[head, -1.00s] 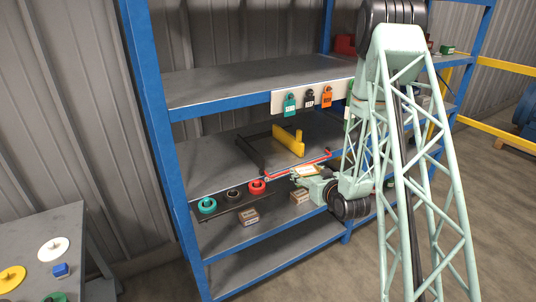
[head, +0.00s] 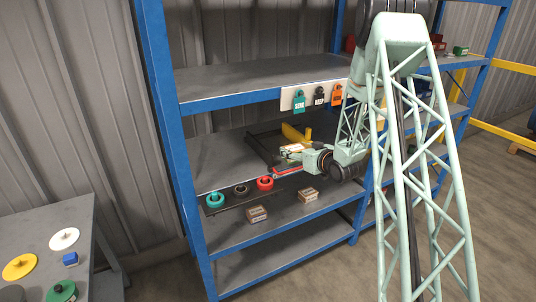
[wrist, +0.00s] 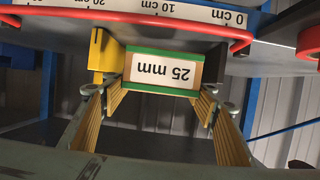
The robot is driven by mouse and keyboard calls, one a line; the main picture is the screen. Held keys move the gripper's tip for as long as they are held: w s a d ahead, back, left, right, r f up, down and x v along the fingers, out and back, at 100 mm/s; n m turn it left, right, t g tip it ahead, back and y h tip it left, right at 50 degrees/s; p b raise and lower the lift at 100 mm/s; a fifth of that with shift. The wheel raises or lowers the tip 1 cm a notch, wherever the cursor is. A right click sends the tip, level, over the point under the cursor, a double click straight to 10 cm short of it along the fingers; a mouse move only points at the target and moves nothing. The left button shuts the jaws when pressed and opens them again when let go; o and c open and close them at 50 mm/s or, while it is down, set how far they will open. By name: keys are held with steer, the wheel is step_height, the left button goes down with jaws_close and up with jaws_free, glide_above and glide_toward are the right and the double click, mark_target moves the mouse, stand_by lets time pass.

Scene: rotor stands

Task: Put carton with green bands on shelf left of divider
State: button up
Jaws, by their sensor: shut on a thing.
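My gripper (wrist: 160,103) is shut on the carton with green bands (wrist: 163,52), which has a white label reading 25 mm, upside down in the wrist view. The carton sits between the finger pads. The yellow divider (wrist: 104,55) is close beside it in the wrist view. In the head view the yellow divider (head: 293,133) stands on the middle shelf (head: 215,165), partly hidden by my gripper (head: 292,154) in front of it. Whether the carton touches the shelf is hard to tell.
A red lip (wrist: 200,22) runs along the shelf front. Green, black and red round parts (head: 265,183) lie on a dark strip to the left. Hanging tags (head: 299,101) are above. A side table (head: 40,222) stands left.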

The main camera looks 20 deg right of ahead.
mark_target(292, 147)
steer(key=shift+w+a+n+y, duration=0.2)
steer(key=shift+w+a, duration=0.1)
steer(key=shift+w, duration=0.4)
steer(key=shift+w+a+n+y, duration=0.1)
steer(key=shift+w+a+y, duration=0.15)
steer(key=shift+w, duration=0.45)
steer(key=shift+w, duration=0.15)
steer(key=w, duration=0.5)
steer(key=w+a, duration=0.1)
steer(key=w, duration=0.5)
steer(key=w+a+b, duration=0.1)
steer(key=w, duration=0.5)
steer(key=shift+a, duration=0.1)
steer(key=shift+w+a, duration=0.1)
steer(key=shift+w, duration=0.25)
steer(key=shift+f+b, duration=0.3)
steer(key=shift+f, duration=1.5)
steer(key=shift+f, duration=0.15)
steer(key=o, duration=0.7)
steer(key=shift+s, duration=0.1)
